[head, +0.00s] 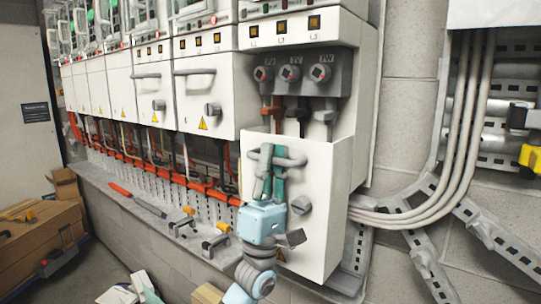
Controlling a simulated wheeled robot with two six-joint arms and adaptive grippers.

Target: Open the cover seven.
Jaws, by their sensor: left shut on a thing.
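The nearest cover (316,209) is a white panel on the last drive of the row. It stands lower than its neighbours, and terminals show above its top edge. It has a grey bar handle (296,161) near its top and a grey knob (301,204) below. My left gripper (265,168), with blue body and green fingers, is shut on the left part of this handle. Its arm comes up from below in front of the cover. A number on the cover cannot be read. My right gripper is not in view.
Other white covers, such as the neighbouring one (205,101), stay up to the left. A grey ledge (160,225) below them holds a red-handled tool (137,200) and several clamp-like pieces. Grey cables (455,130) run on the right wall. Cardboard boxes (40,247) stand at left.

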